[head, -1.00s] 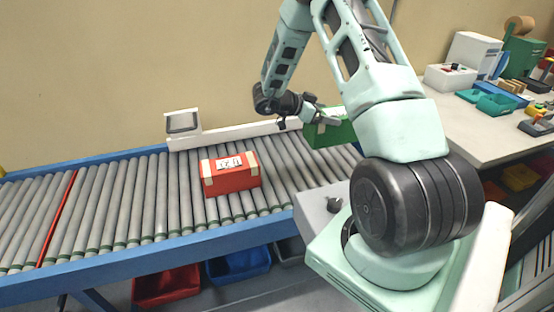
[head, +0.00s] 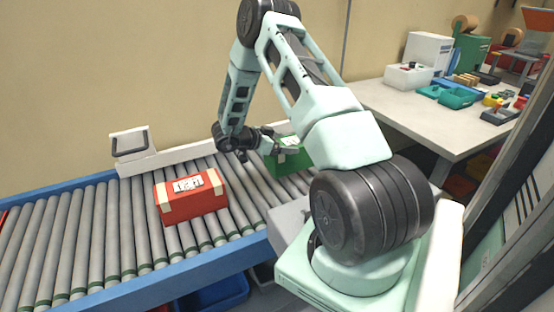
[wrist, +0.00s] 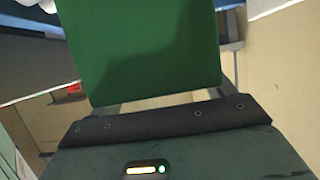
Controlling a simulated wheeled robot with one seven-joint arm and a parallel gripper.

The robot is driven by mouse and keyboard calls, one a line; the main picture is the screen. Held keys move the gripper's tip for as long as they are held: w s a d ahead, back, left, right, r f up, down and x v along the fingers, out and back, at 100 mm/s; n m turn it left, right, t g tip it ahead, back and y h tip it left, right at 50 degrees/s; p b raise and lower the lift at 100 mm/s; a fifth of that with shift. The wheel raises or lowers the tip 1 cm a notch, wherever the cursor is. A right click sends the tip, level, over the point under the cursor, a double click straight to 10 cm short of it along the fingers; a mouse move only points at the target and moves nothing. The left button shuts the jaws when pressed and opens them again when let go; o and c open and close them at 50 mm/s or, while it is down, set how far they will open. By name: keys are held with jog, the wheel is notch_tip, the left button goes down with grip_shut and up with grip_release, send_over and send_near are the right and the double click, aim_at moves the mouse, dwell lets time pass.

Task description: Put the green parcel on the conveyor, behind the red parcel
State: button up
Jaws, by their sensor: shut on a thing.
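The green parcel (head: 283,160) shows in the head view at the right part of the conveyor, partly hidden by my arm. My gripper (head: 284,148) is shut on it. In the wrist view the green parcel (wrist: 145,45) fills the upper middle, between the fingers. The red parcel (head: 190,196), with a white label, lies on the conveyor (head: 120,230) to the left of the green parcel, with a gap between them. I cannot tell whether the green parcel touches the rollers.
A white scanner-like frame (head: 130,145) stands at the conveyor's back edge, with a white rail along it. A work table (head: 410,110) with boxes and teal trays is at the right. A blue bin (head: 215,292) sits below the conveyor. Rollers left of the red parcel are clear.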

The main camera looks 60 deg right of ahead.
jog(key=shift+f, duration=2.4)
jog(key=o, duration=1.7)
jog(key=shift+f, duration=0.1)
